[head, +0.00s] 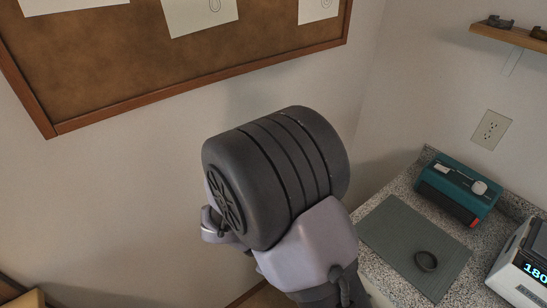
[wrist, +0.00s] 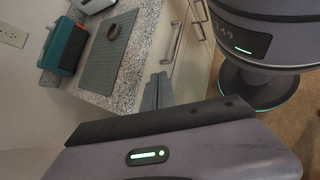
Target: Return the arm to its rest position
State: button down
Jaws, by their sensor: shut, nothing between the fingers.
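My arm (head: 275,180) is folded up in the middle of the head view, with a thick dark ribbed joint above a paler link. My gripper (wrist: 158,85) shows in the wrist view as two grey fingers pressed together, with nothing between them. It points toward the drawer fronts and the counter's edge, apart from the things on the counter. In the head view the fingers are hidden or cannot be made out.
A granite counter (head: 372,270) at the right holds a grey mat (head: 395,235) with a dark ring (head: 426,261), a teal device (head: 458,188) and a white device with a display (head: 525,268). A corkboard (head: 180,60) hangs behind my arm. A shelf (head: 510,38) is at upper right.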

jog(key=s+r+m+t+y, duration=0.3)
jog(key=r+m+y, duration=0.3)
jog(key=r, duration=0.3)
jog(key=s+r+m+t+y, duration=0.4)
jog(key=r+m+y, duration=0.2)
jog(key=r+m, duration=0.3)
jog(key=shift+s+d+r, duration=0.25)
jog(key=shift+d+r, duration=0.1)
jog(key=shift+r, duration=0.3)
